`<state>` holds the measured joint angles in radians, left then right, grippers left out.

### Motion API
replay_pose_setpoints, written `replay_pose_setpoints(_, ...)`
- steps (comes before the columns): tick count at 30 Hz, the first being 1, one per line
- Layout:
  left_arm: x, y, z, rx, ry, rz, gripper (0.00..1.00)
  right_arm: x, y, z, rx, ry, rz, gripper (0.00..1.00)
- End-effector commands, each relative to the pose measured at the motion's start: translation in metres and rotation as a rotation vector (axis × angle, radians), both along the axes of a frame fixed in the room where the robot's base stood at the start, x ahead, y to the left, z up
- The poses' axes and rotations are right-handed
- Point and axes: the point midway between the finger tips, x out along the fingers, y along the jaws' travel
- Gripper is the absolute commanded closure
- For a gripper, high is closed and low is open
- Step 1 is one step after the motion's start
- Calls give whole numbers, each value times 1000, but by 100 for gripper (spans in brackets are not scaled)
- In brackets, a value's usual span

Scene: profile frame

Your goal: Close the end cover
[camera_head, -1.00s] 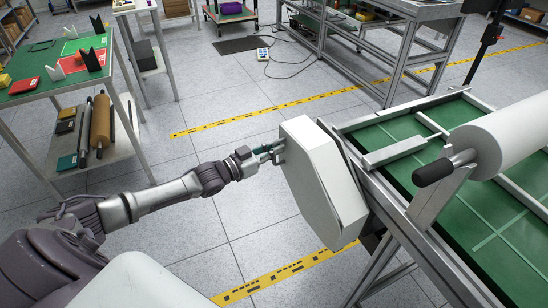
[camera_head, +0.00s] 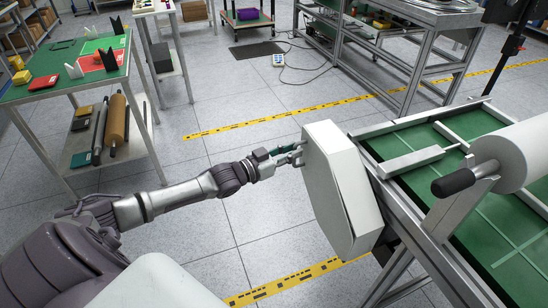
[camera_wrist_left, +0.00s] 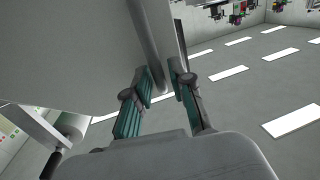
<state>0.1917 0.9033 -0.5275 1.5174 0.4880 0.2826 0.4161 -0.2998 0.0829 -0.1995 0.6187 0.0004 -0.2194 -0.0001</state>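The end cover (camera_head: 340,190) is a white, box-like panel with cut corners at the left end of the green-bedded machine (camera_head: 500,240). It stands upright and at an angle to the frame, its right side close to the machine's edge. My left gripper (camera_head: 298,154) is at the cover's upper left edge. In the left wrist view, the cover (camera_wrist_left: 70,50) fills the upper left, and the fingertips (camera_wrist_left: 164,82) lie on both sides of its thin edge, seemingly closed on it. The cover's hinge is hidden. My right gripper is not in view.
A white roll (camera_head: 515,155) with a black-ended handle (camera_head: 453,182) is on the machine. A table with coloured trays (camera_head: 75,65) stands at the upper left, a metal workbench (camera_head: 400,40) at the back. A cable box (camera_head: 278,60) lies on the floor.

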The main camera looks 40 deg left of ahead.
Motion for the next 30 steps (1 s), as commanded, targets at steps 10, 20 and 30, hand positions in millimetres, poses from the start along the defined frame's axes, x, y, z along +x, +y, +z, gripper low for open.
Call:
replay_pose_setpoints(10, -64, 27, -2, 3, 6, 1, 77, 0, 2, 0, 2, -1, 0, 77)
replay_pose_setpoints(20, -96, 42, 0, 2, 1, 1, 77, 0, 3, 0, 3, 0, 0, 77)
replay_pose_setpoints(30, -98, 43, 0, 1, 1, 1, 77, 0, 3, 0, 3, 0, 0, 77)
